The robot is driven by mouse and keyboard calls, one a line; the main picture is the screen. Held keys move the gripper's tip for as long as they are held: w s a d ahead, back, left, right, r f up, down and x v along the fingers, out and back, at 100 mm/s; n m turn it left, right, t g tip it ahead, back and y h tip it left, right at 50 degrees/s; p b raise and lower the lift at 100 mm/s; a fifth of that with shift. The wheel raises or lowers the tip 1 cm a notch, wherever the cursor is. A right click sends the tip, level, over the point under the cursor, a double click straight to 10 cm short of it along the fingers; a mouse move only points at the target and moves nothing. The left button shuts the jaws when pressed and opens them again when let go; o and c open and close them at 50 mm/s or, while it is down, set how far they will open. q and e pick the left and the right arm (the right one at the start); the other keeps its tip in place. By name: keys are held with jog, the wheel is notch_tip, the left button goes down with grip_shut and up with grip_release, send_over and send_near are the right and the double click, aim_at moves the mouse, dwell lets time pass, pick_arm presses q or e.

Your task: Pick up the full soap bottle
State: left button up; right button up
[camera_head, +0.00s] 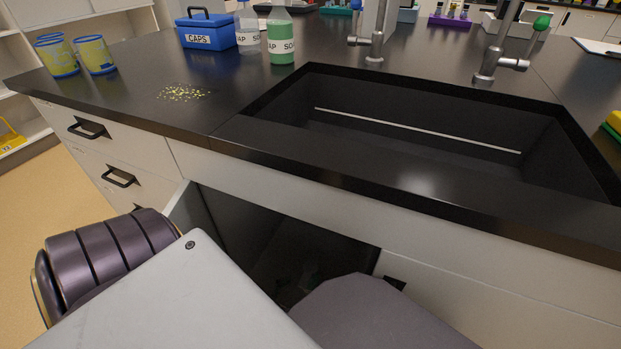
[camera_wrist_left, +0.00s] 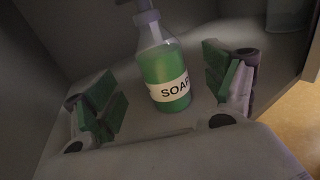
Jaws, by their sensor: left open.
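A soap bottle (camera_wrist_left: 168,72) with green liquid nearly to its shoulder, a white SOAP label and a grey pump top stands in the left wrist view, slightly tilted in the picture. It is inside the open compartment under the sink. My left gripper (camera_wrist_left: 166,92) is open, with one green-padded finger on each side of the bottle and visible gaps between. In the head view my left arm reaches into the dark compartment, and the bottle there is hard to make out. On the counter stand a green-filled soap bottle (camera_head: 281,46) and a clear, empty-looking one (camera_head: 247,36). My right gripper is not in view.
The compartment wall (camera_wrist_left: 88,40) is close around the left gripper. A pale container (camera_wrist_left: 288,14) stands behind at right. Above are the black counter (camera_head: 140,100) and sink (camera_head: 420,130). A blue CAPS box (camera_head: 206,32), yellow-blue cups (camera_head: 95,54) and yellow crumbs (camera_head: 183,93) are on the counter.

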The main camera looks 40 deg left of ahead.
pick_arm(q)
jog(key=shift+w, duration=0.15)
jog(key=shift+w+d+b, duration=0.2)
jog(key=shift+w, duration=0.85)
jog(key=shift+w+d+b, duration=0.2)
jog(key=shift+w+b, duration=0.05)
jog(key=shift+w, duration=0.8)
jog(key=shift+w+d+b, duration=0.2)
jog(key=shift+w, duration=1.3)
jog(key=c, duration=1.5)
jog(key=shift+c, duration=0.2)
jog(key=shift+r, duration=0.2)
